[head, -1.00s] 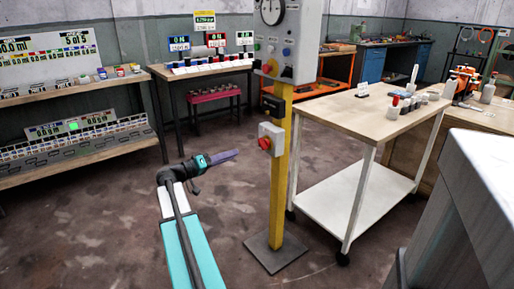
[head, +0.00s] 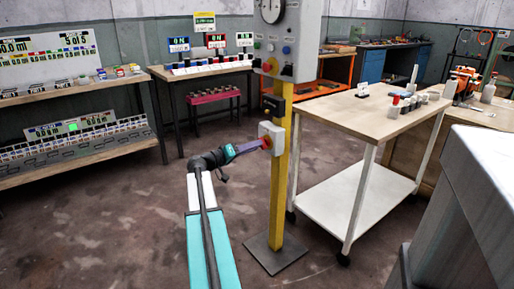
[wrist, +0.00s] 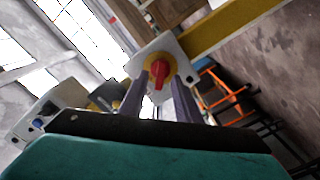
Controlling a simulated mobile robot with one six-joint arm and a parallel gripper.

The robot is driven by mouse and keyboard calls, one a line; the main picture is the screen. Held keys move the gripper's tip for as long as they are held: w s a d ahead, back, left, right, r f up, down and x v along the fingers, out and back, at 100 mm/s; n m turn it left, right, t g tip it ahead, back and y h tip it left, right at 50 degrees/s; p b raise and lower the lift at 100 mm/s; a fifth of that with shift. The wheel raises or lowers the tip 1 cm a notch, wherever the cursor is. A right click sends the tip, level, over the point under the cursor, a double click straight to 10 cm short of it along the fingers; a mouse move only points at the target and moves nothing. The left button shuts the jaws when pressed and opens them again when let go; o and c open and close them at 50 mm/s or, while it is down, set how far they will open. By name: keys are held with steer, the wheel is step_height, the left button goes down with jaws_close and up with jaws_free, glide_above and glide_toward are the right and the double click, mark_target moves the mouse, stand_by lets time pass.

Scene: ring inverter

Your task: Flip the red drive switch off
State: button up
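The red drive switch (wrist: 160,74) is a red rotary handle on a round yellow plate. It sits on the front of a light grey box (wrist: 135,66) fixed to the yellow post (head: 281,180). In the head view the switch (head: 266,142) shows on the box's left-facing side. My gripper (head: 260,145) reaches it from the left, its fingertips close to the knob. In the wrist view my gripper (wrist: 158,88) is open, one purple-grey finger on either side of the red handle. I see gaps beside the handle; whether a fingertip touches the yellow plate I cannot tell.
A grey control panel (head: 300,50) with a gauge and coloured buttons tops the post. A dark box (head: 272,105) is fixed just above the switch box. A white trolley (head: 350,205) stands to the right. The floor (head: 120,225) at the left is clear.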

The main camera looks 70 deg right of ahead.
steer(key=shift+x, duration=1)
steer(key=shift+c, duration=0.5)
jaws_close()
steer(key=shift+n, duration=0.4)
steer(key=shift+f+n+p, duration=0.1)
steer(key=shift+n+p, duration=3.1)
steer(key=shift+n, duration=0.8)
steer(key=shift+f, duration=0.1)
steer(key=shift+o, duration=0.5)
jaws_free()
